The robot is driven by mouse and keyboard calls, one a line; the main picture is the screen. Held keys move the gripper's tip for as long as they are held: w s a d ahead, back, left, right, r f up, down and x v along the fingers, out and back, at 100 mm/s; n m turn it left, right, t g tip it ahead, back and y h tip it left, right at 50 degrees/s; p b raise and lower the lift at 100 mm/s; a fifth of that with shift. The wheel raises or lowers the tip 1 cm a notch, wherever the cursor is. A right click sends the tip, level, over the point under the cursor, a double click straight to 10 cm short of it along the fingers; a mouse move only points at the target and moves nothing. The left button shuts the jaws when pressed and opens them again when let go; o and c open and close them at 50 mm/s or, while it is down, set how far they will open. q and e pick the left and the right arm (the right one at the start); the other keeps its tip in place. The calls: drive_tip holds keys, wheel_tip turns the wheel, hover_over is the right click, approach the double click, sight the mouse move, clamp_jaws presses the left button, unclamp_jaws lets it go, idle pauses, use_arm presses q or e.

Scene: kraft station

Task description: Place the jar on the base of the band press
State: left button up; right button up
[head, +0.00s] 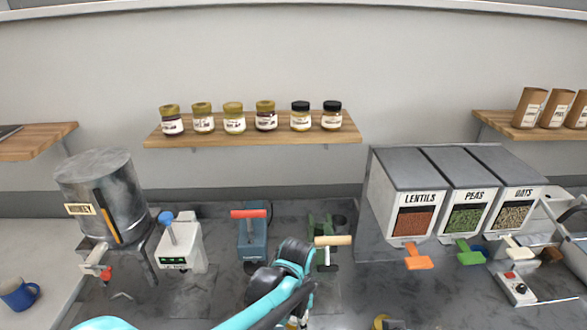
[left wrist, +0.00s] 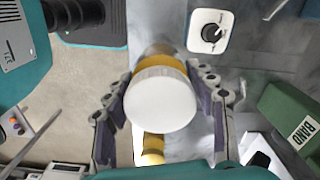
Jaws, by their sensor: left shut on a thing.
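The jar (left wrist: 162,100) has a white lid and an amber body. In the left wrist view it sits between the two fingers of my left gripper (left wrist: 163,82), which is shut on it. In the head view my left gripper (head: 296,292) is low in the middle, and the jar is mostly hidden by my arm. The band press (head: 319,224) is green with a wooden handle, standing on the counter just behind and right of my left gripper. Its green body, marked BAND (left wrist: 298,120), shows at the right of the left wrist view. My right gripper is not in view.
A blue press with a red handle (head: 251,235) and a white device with a blue lever (head: 180,245) stand left of the band press. Dispensers (head: 455,195) stand to the right. A gold lid (head: 381,322) shows at the bottom edge. A shelf (head: 255,137) holds several jars.

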use_arm(q)
drive_tip(key=w+a+f+n+b, duration=0.1)
drive_tip(key=a+f+n+b, duration=0.1)
drive_tip(key=a, duration=0.4)
drive_tip(key=w+a+f+n+b, duration=0.2)
drive_tip(key=a+n+b, duration=0.1)
drive_tip(key=a+n, duration=0.3)
drive_tip(key=w+a+f+n+b, duration=0.1)
drive_tip(key=a+f+n+b, duration=0.1)
drive_tip(key=a+n, duration=0.3)
drive_tip(key=shift+w+a+n+b, duration=0.3)
drive_tip(key=shift+a+b, duration=0.25)
drive_tip(key=shift+b, duration=0.3)
drive_tip(key=shift+a+r+n, duration=0.15)
drive_tip(key=shift+a+n, duration=0.15)
drive_tip(key=shift+a, duration=0.1)
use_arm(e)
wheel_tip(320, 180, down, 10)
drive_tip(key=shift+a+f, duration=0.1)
